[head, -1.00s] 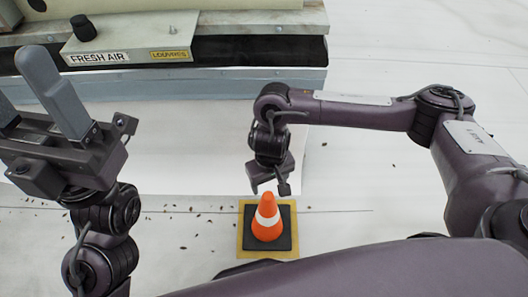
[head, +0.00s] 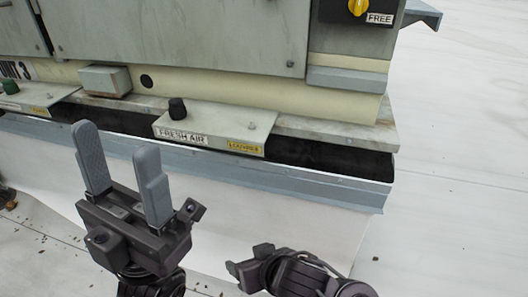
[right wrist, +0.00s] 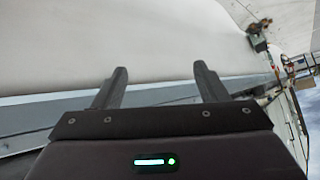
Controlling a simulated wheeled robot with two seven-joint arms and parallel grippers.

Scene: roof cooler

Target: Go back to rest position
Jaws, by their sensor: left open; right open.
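My left gripper (head: 122,170) stands upright at the lower left of the head view, its two grey fingers apart with nothing between them. My right gripper (head: 240,268) is at the bottom middle of the head view, low in front of the cooler's white base. Its fingers are small and partly cut by angle there. In the right wrist view my right gripper (right wrist: 160,82) shows two dark fingers spread apart and empty, in front of a white surface.
The roof cooler (head: 190,40) fills the back, with a FRESH AIR louvre panel (head: 205,128), a yellow knob marked FREE (head: 358,7) and a grey-blue ledge (head: 300,182). White roof (head: 460,220) is clear on the right. Small leaves lie at lower left.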

